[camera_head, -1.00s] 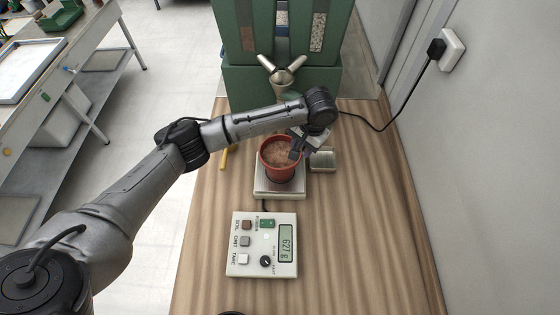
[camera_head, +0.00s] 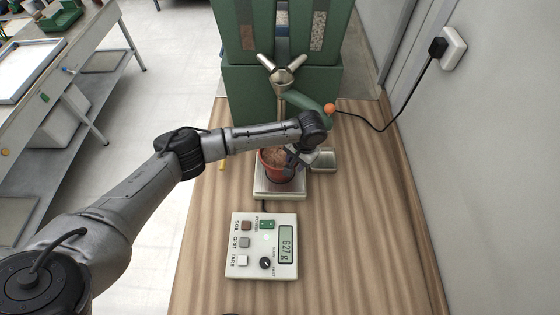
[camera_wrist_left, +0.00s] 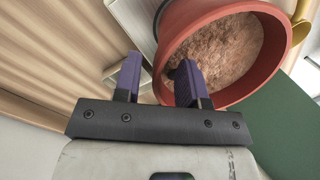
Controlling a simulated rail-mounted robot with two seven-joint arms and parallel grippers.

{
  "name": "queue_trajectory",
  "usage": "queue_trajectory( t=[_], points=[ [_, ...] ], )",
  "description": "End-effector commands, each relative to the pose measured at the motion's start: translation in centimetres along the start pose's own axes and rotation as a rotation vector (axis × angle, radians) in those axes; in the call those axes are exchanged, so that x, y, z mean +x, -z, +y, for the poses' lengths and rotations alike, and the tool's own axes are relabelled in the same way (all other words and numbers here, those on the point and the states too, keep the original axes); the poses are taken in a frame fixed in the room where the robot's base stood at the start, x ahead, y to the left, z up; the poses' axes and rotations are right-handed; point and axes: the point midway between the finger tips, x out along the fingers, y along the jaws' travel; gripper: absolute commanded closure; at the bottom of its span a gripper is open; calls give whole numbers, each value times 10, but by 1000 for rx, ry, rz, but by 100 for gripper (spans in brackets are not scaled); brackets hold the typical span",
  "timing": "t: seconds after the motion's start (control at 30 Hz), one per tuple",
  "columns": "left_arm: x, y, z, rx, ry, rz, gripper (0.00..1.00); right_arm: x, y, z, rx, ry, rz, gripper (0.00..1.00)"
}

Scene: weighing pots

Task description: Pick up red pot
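The red pot (camera_head: 271,175), filled with brown soil, stands upright on the scale's metal plate (camera_head: 292,193). My left gripper (camera_head: 291,164) is at the pot's right side in the head view, and my arm hides part of the rim. In the left wrist view the gripper (camera_wrist_left: 159,63) is open, with a gap between its two fingers. One finger is over the soil inside the red pot (camera_wrist_left: 268,68) and the other is outside, with the rim between them. I cannot tell whether either finger touches the wall. My right gripper is not in view.
A control box (camera_head: 245,270) with buttons and a display reading 627 g sits in front of the scale. A green dispenser (camera_head: 245,90) with a lever ending in an orange knob (camera_head: 330,108) stands behind. A small metal dish (camera_head: 324,158) is right of the pot. The right table side is clear.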

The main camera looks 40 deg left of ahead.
Motion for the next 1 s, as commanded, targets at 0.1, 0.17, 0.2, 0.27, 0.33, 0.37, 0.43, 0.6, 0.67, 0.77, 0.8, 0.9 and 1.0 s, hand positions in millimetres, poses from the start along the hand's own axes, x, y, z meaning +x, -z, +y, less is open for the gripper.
queue_trajectory(
  t=[0.1,0.17,0.2,0.27,0.33,0.37,0.43,0.6,0.67,0.77,0.8,0.9,1.0],
  points=[
    [0,0,0,0,0,0,62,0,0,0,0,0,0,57],
    [0,0,0,0,0,0,62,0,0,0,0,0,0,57],
    [0,0,0,0,0,0,64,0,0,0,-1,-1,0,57],
    [0,0,0,0,0,0,70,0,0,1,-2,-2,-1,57],
    [0,0,0,0,0,0,76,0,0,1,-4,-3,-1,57],
    [0,0,0,0,0,0,79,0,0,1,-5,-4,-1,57],
    [0,0,0,0,0,0,86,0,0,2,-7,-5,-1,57],
    [0,0,0,0,0,0,100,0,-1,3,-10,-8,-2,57],
    [0,0,0,0,0,0,100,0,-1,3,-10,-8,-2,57],
    [0,0,0,0,0,0,100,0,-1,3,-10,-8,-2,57],
    [0,0,0,0,0,0,100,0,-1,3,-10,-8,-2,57],
    [0,0,0,0,0,0,100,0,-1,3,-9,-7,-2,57],
    [0,0,0,0,0,0,100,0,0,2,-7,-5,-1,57]
  ],
)
